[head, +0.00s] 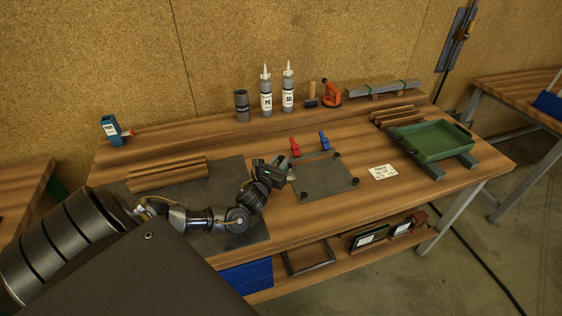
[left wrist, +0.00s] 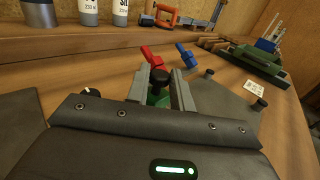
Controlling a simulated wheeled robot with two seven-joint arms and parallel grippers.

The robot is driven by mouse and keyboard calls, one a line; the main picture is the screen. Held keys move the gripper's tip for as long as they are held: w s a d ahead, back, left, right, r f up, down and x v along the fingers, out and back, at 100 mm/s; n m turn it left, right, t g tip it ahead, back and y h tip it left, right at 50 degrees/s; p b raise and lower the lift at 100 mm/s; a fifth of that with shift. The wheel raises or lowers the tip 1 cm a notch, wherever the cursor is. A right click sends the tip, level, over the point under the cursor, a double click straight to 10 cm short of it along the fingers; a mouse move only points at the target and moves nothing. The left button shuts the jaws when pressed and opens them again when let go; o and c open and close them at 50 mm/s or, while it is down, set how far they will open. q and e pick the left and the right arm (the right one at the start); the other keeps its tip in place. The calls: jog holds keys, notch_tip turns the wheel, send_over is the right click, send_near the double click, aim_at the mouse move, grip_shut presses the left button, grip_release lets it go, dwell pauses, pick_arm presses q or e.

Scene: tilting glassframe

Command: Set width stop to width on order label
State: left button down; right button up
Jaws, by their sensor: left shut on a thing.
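A grey plate (head: 325,178) with black round knobs at its corners lies on the bench. My left gripper (head: 284,168) is at its left edge. In the left wrist view the grey fingers (left wrist: 162,88) are shut around a green part (left wrist: 158,99), apparently the width stop. A black knob (left wrist: 160,77) shows between the fingertips, just above the green. The fingers hide much of this part. The order label (head: 383,172) is a white card on the bench to the right of the plate; its print is too small to read. My right gripper is not in view.
A red clamp (head: 295,147) and a blue clamp (head: 324,140) stand behind the plate. Bottles (head: 266,97) stand along the back. A green tray (head: 432,140) is at the right. Wood strips (head: 168,174) lie on a dark mat (head: 226,178) at the left.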

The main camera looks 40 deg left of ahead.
pick_arm(q)
jog(key=shift+w+d+r, duration=0.1)
jog(key=shift+w+d, duration=0.05)
jog(key=shift+w, duration=0.05)
jog(key=c, duration=1.6)
grip_release()
jog(key=o, duration=0.3)
jog(key=shift+w, duration=0.2)
jog(key=shift+o, duration=0.2)
jog(key=shift+s, duration=0.2)
jog(key=v, duration=0.4)
jog(key=b+v, duration=0.1)
jog(key=v, duration=0.4)
jog(key=shift+s+f, duration=0.15)
jog(key=shift+f, duration=0.05)
jog(key=shift+s+d+r+b, duration=0.1)
jog(key=shift+s+d+b, duration=0.15)
jog(key=shift+s, duration=0.35)
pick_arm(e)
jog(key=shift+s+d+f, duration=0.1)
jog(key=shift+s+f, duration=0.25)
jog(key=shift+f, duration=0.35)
